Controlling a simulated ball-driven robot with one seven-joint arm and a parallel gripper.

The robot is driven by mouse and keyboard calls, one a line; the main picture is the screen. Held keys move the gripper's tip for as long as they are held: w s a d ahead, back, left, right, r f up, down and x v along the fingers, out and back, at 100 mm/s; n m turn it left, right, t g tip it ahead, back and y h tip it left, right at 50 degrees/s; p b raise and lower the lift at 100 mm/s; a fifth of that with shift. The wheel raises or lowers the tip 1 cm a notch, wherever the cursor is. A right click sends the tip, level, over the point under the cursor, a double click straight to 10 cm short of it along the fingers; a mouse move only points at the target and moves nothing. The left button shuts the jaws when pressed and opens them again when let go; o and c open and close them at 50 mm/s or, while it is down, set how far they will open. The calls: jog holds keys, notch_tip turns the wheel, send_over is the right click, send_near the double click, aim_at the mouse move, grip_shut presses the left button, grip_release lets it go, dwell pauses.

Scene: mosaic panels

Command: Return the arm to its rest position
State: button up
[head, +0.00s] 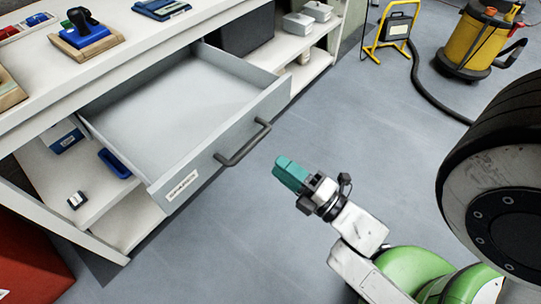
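My arm reaches up from the lower right in the head view, with white and green links. My gripper (290,173) has teal fingers and hangs over open floor, to the right of the drawer handle (243,143) and apart from it. The teal fingers show as one block from this side. I cannot tell whether there is a gap between them, and no separate object shows in them. The drawer (180,105) of the white workbench is pulled out, and its inside looks empty.
The workbench top (70,80) holds a blue-and-wood stamp-like tool (88,38) and a blue case (161,8). Lower shelves hold small boxes. A yellow vacuum (478,40) with a black hose (425,90) and a yellow-framed lamp (396,28) stand at the back right. Grey floor (360,130) around my gripper is clear.

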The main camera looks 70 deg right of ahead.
jog(key=shift+s+a+f, duration=0.1)
jog(key=shift+s+a, duration=0.05)
jog(key=shift+s, duration=0.3)
dwell(0.3)
jog(key=w+d+f+m+g, duration=0.3)
jog(key=w+f+m+g, duration=0.2)
jog(key=f+m+g, duration=0.55)
jog(key=s+a+f+m+g+y, duration=0.2)
jog(key=s+a+g+y, duration=0.1)
jog(key=a+g, duration=0.15)
jog(key=s+a+f+m+g+y, duration=0.2)
jog(key=a+m+g, duration=0.1)
jog(key=a, duration=0.3)
notch_tip(320, 180, up, 27)
jog(key=p, duration=2.7)
jog(key=shift+s, duration=0.25)
